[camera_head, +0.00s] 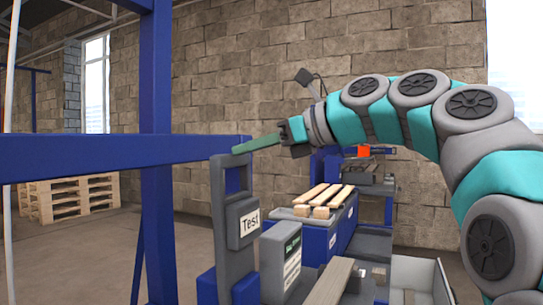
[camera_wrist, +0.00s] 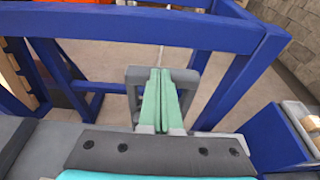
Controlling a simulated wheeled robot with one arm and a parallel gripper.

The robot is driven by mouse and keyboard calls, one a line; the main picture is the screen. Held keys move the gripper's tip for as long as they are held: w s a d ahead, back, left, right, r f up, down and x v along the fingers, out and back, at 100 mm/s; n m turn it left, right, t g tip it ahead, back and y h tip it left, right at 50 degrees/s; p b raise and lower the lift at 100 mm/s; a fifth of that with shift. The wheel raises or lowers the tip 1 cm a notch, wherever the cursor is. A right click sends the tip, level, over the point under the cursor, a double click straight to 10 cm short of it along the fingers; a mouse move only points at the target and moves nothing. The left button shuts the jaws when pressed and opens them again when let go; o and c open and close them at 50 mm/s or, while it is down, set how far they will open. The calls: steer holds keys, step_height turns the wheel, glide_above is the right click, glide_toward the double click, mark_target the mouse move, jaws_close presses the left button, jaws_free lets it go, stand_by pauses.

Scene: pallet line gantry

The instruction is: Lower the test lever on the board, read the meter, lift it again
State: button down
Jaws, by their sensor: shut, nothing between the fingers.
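My gripper (camera_head: 240,148) reaches in from the right in the head view, with its green fingers pointing left. In the wrist view the fingers (camera_wrist: 160,80) lie side by side, shut and empty. A grey upright frame (camera_head: 219,205), which looks like the test lever, stands beside the box with the "Test" sign (camera_head: 249,223). The fingertips overlap its top in the head view; I cannot tell whether they touch. In the wrist view the grey frame (camera_wrist: 133,80) shows behind and around the fingers. No meter reading is legible; a small labelled panel (camera_head: 291,258) stands to the right.
A blue beam (camera_head: 100,157) and post (camera_head: 155,90) stand at the left. Wooden slats (camera_head: 325,194) lie on a blue-sided unit behind the board. A grey tray (camera_head: 420,275) is at the lower right. Pallets (camera_head: 70,197) stand far left, with open floor before them.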

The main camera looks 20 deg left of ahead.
steer(key=a, duration=0.3)
steer(key=shift+r, duration=0.1)
steer(key=shift+d, duration=0.1)
stand_by(0.4)
